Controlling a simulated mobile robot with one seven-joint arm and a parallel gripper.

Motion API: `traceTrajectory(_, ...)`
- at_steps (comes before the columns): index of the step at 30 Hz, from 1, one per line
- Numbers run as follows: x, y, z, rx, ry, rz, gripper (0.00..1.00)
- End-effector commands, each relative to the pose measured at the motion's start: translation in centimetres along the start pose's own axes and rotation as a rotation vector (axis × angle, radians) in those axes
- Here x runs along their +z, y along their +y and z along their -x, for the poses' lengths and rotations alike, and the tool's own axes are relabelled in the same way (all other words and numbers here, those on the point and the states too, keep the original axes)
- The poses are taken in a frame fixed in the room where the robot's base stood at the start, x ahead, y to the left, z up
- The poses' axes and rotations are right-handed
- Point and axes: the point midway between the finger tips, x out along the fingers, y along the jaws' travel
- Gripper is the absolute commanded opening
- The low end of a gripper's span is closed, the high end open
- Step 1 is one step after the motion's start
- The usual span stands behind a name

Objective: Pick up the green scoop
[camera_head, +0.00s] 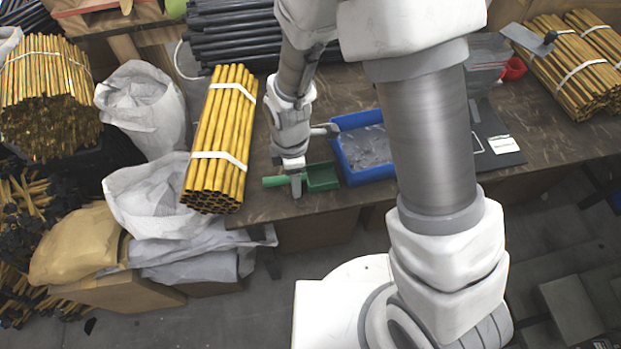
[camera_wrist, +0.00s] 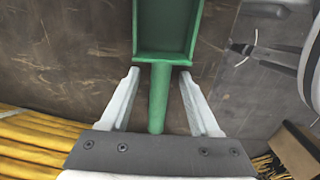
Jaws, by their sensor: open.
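The green scoop (camera_head: 320,177) lies on the dark table near its front edge, left of the blue bin, with its handle pointing left. My gripper (camera_head: 297,186) is low over the handle. In the wrist view the scoop's tray (camera_wrist: 167,28) is at the top, and its handle (camera_wrist: 159,95) runs down between the two fingers. My gripper (camera_wrist: 160,77) is open, with a finger on each side of the handle and a gap on both sides.
A blue bin (camera_head: 345,123) with grey contents stands right of the scoop. A bundle of yellow tubes (camera_head: 219,140) lies close on the left. A red cup (camera_head: 513,68) and more tube bundles are farther right. My arm hides part of the table.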

Motion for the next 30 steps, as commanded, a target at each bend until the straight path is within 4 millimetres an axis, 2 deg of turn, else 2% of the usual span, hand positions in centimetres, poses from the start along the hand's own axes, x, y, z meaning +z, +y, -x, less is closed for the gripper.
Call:
traceTrajectory(5,-0.01,0.04,0.06,0.001,0.0,0.0,0.62)
traceTrajectory(15,-0.02,0.04,0.08,0.001,0.0,0.0,0.03)
traceTrajectory(16,-0.02,0.04,0.08,0.001,0.0,0.0,0.0)
traceTrajectory(27,-0.02,0.05,0.13,0.001,0.001,0.0,0.0)
traceTrajectory(30,-0.04,0.1,0.73,0.003,0.002,0.0,0.0)
